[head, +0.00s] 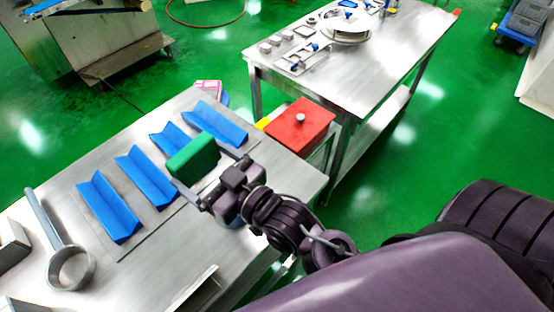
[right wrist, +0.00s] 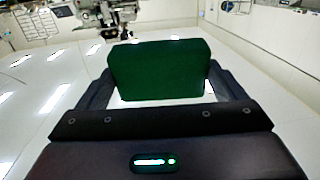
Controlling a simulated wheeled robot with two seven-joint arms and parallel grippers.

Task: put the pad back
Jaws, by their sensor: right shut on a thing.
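The green pad (head: 193,157) is held between the fingers of my right gripper (head: 208,178), above the near steel table. In the right wrist view the pad (right wrist: 158,70) stands upright between the two fingertips (right wrist: 158,90), which press on its sides. A red box-like thing with a small grey knob (head: 300,122) stands just past the table's right end. The frames do not show clearly where the pad belongs. My left gripper is not in view.
Several blue angled trays (head: 108,208) lie in a row on a flat sheet on the near table (head: 170,262), partly behind my gripper. A second steel table (head: 385,62) with small parts stands beyond.

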